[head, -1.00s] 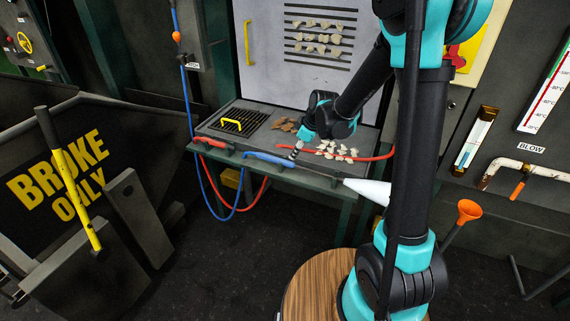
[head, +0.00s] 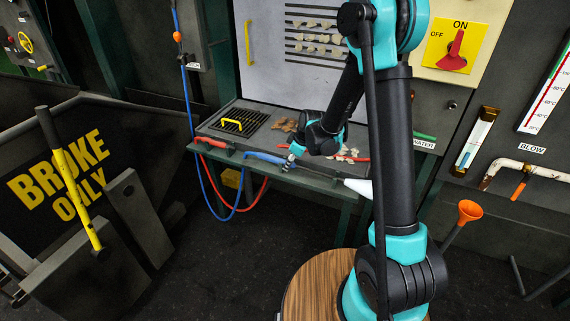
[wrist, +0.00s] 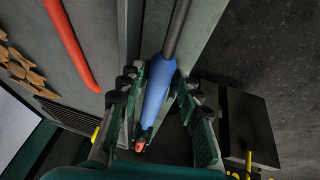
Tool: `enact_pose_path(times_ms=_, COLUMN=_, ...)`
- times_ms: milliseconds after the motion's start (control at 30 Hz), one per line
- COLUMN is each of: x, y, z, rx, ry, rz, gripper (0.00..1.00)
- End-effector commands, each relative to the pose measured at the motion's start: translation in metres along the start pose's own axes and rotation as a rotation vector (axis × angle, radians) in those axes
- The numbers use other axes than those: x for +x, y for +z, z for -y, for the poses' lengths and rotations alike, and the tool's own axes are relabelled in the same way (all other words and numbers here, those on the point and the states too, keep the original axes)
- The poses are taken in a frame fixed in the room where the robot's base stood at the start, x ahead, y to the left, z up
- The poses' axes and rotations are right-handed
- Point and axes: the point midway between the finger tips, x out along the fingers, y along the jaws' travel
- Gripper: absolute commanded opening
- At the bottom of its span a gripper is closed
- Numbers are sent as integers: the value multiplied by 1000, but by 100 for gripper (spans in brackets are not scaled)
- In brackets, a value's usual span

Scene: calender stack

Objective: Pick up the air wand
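The air wand has a blue handle (head: 266,157), a thin dark rod and a white cone tip (head: 357,187). It lies along the front edge of the bench, and my arm covers the end of the cone. My gripper (head: 291,161) is over the wand where handle meets rod. In the wrist view, the blue handle (wrist: 158,88) runs between the two fingers of my gripper (wrist: 157,92). The fingers are apart, with gaps on both sides of the handle. I cannot tell how deep it sits between them.
Brown scraps (head: 284,125) and a grate (head: 240,122) are behind. Blue and red hoses hang below the bench (head: 310,178).

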Motion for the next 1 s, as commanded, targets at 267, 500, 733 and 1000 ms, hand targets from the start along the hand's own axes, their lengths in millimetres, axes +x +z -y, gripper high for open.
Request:
enact_pose_path(times_ms=267, x=0, y=0, z=0, rx=0, ry=0, rz=0, gripper=24)
enact_pose_path(times_ms=500, x=0, y=0, z=0, rx=0, ry=0, rz=0, gripper=0)
enact_pose_path(times_ms=733, x=0, y=0, z=0, rx=0, ry=0, rz=-1, gripper=0)
enact_pose_path(times_ms=1000, x=-6, y=-2, z=-1, rx=0, ry=0, rz=-1, gripper=0)
